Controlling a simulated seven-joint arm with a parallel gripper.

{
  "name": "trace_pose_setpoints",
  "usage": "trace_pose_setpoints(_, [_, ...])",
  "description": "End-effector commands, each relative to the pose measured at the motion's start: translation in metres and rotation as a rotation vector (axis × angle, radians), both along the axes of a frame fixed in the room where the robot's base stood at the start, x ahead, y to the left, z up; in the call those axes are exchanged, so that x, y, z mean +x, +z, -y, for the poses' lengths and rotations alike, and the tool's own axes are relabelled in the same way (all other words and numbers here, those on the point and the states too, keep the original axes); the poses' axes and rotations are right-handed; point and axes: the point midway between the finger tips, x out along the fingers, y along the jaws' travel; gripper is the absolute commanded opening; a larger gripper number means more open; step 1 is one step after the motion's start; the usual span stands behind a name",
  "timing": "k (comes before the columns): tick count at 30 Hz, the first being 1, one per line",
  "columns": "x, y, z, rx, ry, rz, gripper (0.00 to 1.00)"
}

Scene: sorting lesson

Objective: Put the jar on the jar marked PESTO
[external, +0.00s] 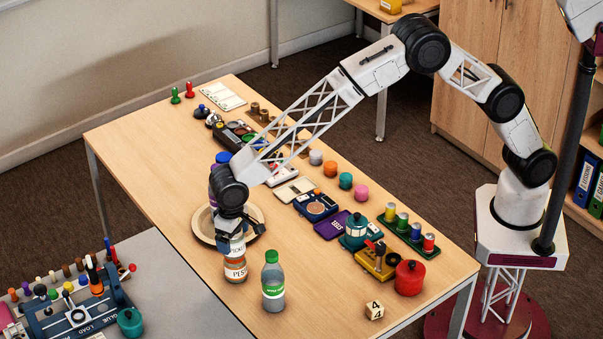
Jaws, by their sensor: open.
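The jar marked PESTO (236,272) stands upright on the table, its label only partly readable. Another jar (238,247), with a pale label whose lettering is partly covered, is directly above it, upright and lined up with it; it looks seated on it, though the join is small. My gripper (239,227) points down at the upper jar's top, jaws open, with fingers around or just above it. The gripper hides the upper jar's lid, and I cannot tell whether a finger touches it.
A round wooden tray (199,229) lies just behind the jars. A green-capped bottle (273,283) stands close at their right. Several small items, a red pot (409,278) and a numbered cube (374,310) are farther right. The table's left part (150,160) is clear.

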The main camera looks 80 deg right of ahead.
Motion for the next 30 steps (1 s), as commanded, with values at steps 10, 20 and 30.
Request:
trace_pose_setpoints(10, [0.0, 0.014, 0.0, 0.001, 0.0, 0.003, 0.96])
trace_pose_setpoints(20, [0.0, 0.059, 0.0, 0.001, 0.0, 0.003, 0.96])
trace_pose_setpoints(30, [0.0, 0.108, 0.0, 0.001, 0.0, 0.001, 0.96])
